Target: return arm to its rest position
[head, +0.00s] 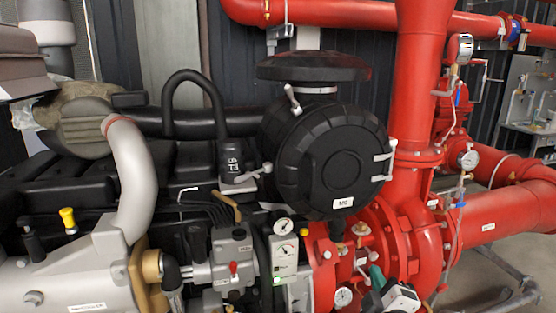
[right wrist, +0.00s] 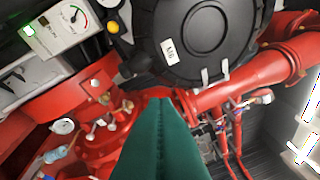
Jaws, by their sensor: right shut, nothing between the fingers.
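My right gripper (head: 376,274) is at the lower middle of the head view, in front of the red pump. Its green fingers are shut and empty. In the right wrist view the green fingers (right wrist: 160,102) point up the picture with the tips together, towards the red pipework below a round black housing (right wrist: 212,38). I cannot tell whether the tips touch anything. Most of my right arm is outside the head view. My left gripper does not show in either view.
The black air-filter housing (head: 325,150) and the red vertical pipe (head: 418,80) stand behind my right gripper. A gauge panel (head: 284,255) is to its left. A red horizontal pipe (head: 495,215) is to its right. Bare floor (head: 470,262) shows at the lower right.

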